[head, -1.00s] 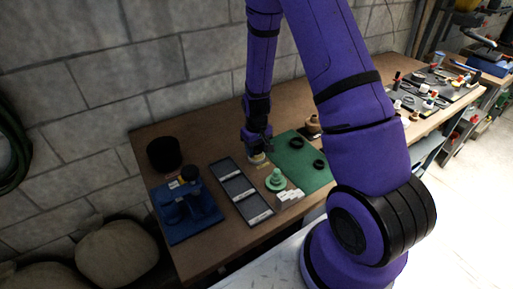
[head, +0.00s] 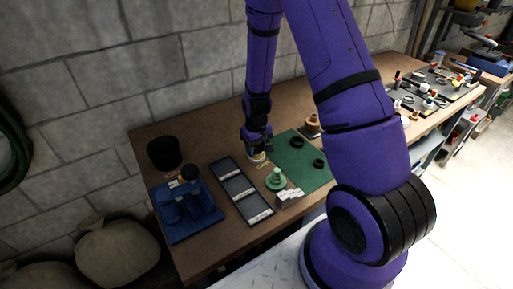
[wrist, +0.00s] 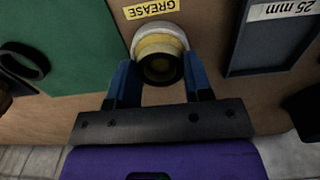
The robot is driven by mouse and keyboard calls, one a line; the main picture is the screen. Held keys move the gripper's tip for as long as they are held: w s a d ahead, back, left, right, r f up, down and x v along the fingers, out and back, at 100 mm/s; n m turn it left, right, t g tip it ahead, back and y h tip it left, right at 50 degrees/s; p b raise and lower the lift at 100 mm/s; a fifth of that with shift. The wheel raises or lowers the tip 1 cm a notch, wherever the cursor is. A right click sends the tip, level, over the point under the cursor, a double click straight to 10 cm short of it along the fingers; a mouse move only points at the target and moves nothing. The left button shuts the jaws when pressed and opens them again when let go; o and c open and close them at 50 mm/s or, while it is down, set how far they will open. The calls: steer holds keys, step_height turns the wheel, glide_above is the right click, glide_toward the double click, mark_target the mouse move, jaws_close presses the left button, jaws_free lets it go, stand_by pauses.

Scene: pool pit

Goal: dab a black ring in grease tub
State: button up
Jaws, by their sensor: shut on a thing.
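My gripper (wrist: 160,85) points down over the grease tub, its blue fingers closed on a black ring (wrist: 158,70). The ring lies over the yellow grease in the round, pale-rimmed grease tub (wrist: 160,31). Whether the ring touches the grease cannot be told. In the head view my gripper (head: 257,149) is directly above the tub (head: 257,158), which is mostly hidden. Two more black rings lie on the green mat (head: 290,174): one near the back (head: 297,142) and one at the right (head: 319,163). One of them shows in the wrist view (wrist: 24,62).
A grey compartment tray (head: 226,168) with labels lies left of the tub. A green stepped piece (head: 275,180) and small label blocks (head: 290,197) stand in front. A blue stand (head: 190,226) and a black cylinder (head: 164,153) are at the left. A brick wall stands behind.

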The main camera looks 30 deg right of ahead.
steer(key=shift+r, duration=3.5)
steer(key=shift+w, duration=0.1)
